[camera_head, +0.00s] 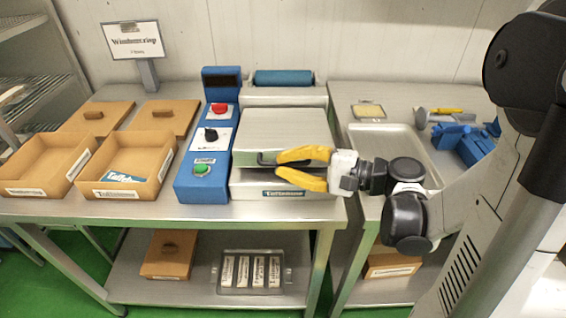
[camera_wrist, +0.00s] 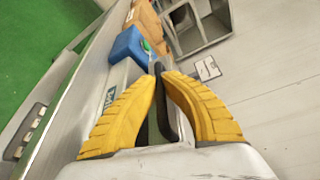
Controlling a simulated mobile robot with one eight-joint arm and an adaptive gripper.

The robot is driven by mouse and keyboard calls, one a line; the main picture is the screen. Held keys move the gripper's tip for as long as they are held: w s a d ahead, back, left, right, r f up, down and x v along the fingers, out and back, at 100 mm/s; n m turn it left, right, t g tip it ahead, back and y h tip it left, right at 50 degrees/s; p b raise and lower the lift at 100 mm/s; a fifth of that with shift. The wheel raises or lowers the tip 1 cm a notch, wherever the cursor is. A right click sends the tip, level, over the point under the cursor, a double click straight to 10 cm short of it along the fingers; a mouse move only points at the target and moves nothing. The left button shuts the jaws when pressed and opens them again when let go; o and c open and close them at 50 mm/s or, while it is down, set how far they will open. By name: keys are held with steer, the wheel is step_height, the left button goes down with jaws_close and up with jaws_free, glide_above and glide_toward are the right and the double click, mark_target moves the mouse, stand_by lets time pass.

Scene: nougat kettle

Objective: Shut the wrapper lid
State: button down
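The wrapper is a pale grey metal box with its flat lid (camera_head: 285,128) lying low over the base (camera_head: 250,189). A thin dark line runs between lid and base at the front. The lid's black handle (camera_head: 265,159) sticks out at the front. My gripper (camera_head: 277,163) has yellow fingers and reaches in from the right, in front of the lid. In the wrist view the black handle (camera_wrist: 162,100) runs between the fingers, whose tips (camera_wrist: 159,73) close in on its two sides. The exact contact is partly hidden.
A blue control panel (camera_head: 188,183) with red, black and green knobs stands left of the wrapper. Open brown boxes (camera_head: 165,165) are further left. A blue roller (camera_head: 284,77) is behind. A metal tray (camera_head: 392,128) and blue tool (camera_head: 470,150) lie on the right table.

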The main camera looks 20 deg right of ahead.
steer(key=c, duration=1.8)
jaws_free()
steer(key=shift+w+d, duration=0.1)
steer(key=shift+w, duration=0.05)
steer(key=shift+o, duration=0.2)
steer(key=v, duration=1.2)
